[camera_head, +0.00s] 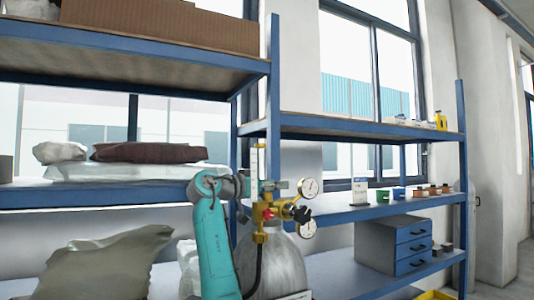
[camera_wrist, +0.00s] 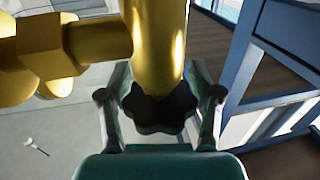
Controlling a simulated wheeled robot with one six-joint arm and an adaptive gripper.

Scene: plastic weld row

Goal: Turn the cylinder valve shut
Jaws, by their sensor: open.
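A grey gas cylinder (camera_head: 275,266) stands in front of the shelving in the head view, with a brass valve and regulator assembly (camera_head: 262,212) on top. A black lobed knob (camera_head: 301,214) shows at its right side. In the wrist view, a black lobed handwheel (camera_wrist: 160,109) sits at the end of a thick brass body (camera_wrist: 158,45). My gripper (camera_wrist: 160,97) is open, with one finger on each side of this handwheel. Small gaps seem to show; contact is unclear. In the head view my teal arm reaches up just left of the assembly, and the fingers are hard to make out.
Two round gauges, upper (camera_head: 308,188) and lower (camera_head: 307,229), stick out right of the valve. A clear upright tube (camera_head: 255,160) rises above it. A black hose (camera_head: 258,265) hangs below. Blue shelving (camera_head: 275,80) stands close behind, with a drawer unit (camera_head: 394,245) at right.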

